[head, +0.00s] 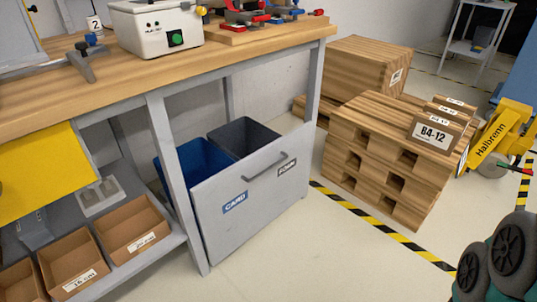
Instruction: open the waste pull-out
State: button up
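The waste pull-out (252,205) is under the right end of the workbench. Its flat grey front panel carries a bar handle (270,167) near the top edge, a blue CARD label and a dark-lettered FOAM label. A blue bin (172,176) and a dark grey bin (243,136) show behind and above the panel. The front looks about level with the bench legs; I cannot tell whether it stands slightly out. Nothing touches the handle. My gripper cannot be made out; only a teal and black part, likely of my arm, shows at the lower right.
The wooden workbench (105,82) stands above, with a grey leg (176,180) left of the panel. Stacked wooden pallets (355,160) stand to the right, beside yellow-black floor tape. A yellow Halbrenn machine (497,137) is farther right. Floor before the panel is clear.

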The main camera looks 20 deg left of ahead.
aim_at(239, 180)
jog(key=u, duration=1.15)
jog(key=k+j, duration=0.1)
jog(key=z, duration=0.05)
